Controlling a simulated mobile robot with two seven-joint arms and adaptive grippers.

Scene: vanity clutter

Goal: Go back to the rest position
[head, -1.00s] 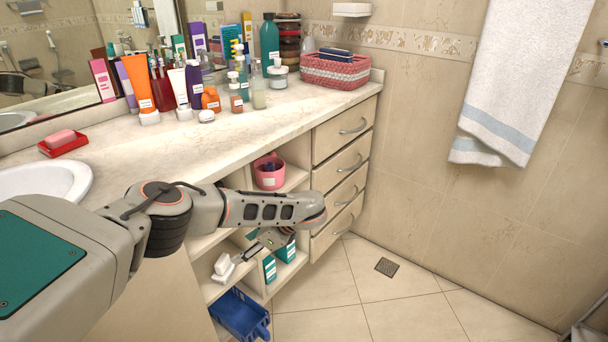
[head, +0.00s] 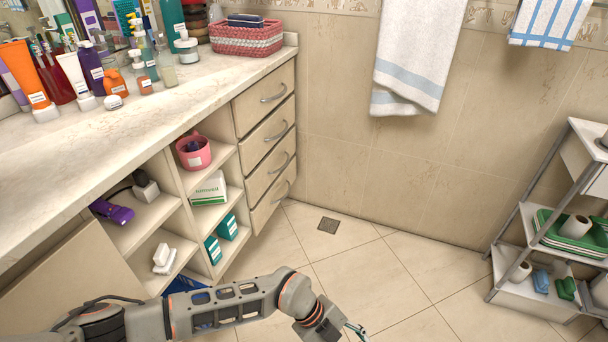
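My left arm comes in from the lower left, in front of the cabinet and over the floor. Its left gripper (head: 356,330) shows only in part at the bottom edge, so its fingers cannot be judged. It is clear of the open shelves (head: 150,218), and nothing is visibly held in the part that shows. My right gripper is out of view.
Bottles and tubes crowd the counter (head: 145,105) beside a pink basket (head: 247,40). The shelves hold a pink cup (head: 194,155), a purple item (head: 112,211), boxes and white items (head: 162,260). A metal rack (head: 510,235) stands right. Floor (head: 390,275) between is clear.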

